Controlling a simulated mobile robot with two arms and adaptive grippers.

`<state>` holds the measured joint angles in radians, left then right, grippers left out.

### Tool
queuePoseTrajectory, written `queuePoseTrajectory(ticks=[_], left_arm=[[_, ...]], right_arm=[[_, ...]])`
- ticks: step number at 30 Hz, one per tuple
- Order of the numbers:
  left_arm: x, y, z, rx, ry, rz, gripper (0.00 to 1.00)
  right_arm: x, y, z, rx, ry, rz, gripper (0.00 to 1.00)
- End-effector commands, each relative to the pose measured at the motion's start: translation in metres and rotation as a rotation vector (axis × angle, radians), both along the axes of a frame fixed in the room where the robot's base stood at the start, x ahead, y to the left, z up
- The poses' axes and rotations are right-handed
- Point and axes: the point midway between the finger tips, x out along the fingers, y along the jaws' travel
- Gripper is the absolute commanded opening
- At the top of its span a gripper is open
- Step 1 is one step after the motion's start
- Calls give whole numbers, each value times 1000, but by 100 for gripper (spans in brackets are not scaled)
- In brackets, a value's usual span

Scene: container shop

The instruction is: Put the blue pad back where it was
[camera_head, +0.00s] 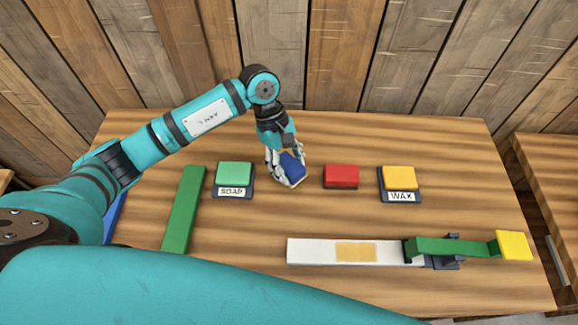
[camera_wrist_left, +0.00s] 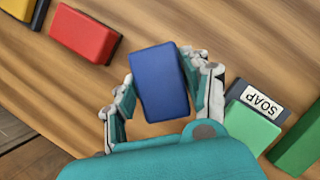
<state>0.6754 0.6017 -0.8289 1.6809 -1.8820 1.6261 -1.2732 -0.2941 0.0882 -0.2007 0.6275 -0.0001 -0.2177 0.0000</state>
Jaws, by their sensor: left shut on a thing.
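The blue pad (camera_head: 292,167) is between the fingers of my left gripper (camera_head: 284,171), between the green pad and the red pad in the head view. It looks tilted there. In the left wrist view the blue pad (camera_wrist_left: 159,82) fills the space between the fingers of my left gripper (camera_wrist_left: 163,92), which is shut on it. I cannot tell whether its underside touches the table. My right gripper is not in view.
A green pad (camera_head: 234,174) sits on the SOAP stand (camera_head: 232,192); a yellow pad (camera_head: 399,177) sits on the WAX stand (camera_head: 402,197). A red pad (camera_head: 341,175) lies between. In front are a white strip (camera_head: 312,251) and a green bar (camera_head: 455,247). Another green bar (camera_head: 184,210) lies left.

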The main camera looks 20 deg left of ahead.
Motion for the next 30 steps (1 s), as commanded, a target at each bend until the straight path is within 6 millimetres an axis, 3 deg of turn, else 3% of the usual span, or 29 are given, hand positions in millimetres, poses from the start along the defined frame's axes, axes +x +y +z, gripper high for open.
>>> queuePoseTrajectory(ticks=[5, 12, 23, 24, 29, 30], left_arm=[[5, 1, -5, -1, 4, 0, 22], [5, 1, -34, -2, 3, 0, 22], [5, 1, -40, 0, 0, -1, 22], [5, 1, -39, 0, 1, 0, 51], [5, 2, -39, 0, 1, 0, 71], [5, 2, -39, 0, 1, 0, 71]], right_arm=[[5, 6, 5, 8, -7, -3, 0], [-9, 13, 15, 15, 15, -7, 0], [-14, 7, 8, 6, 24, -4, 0], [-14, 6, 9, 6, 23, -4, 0], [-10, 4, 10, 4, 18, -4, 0], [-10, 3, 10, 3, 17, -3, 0]])
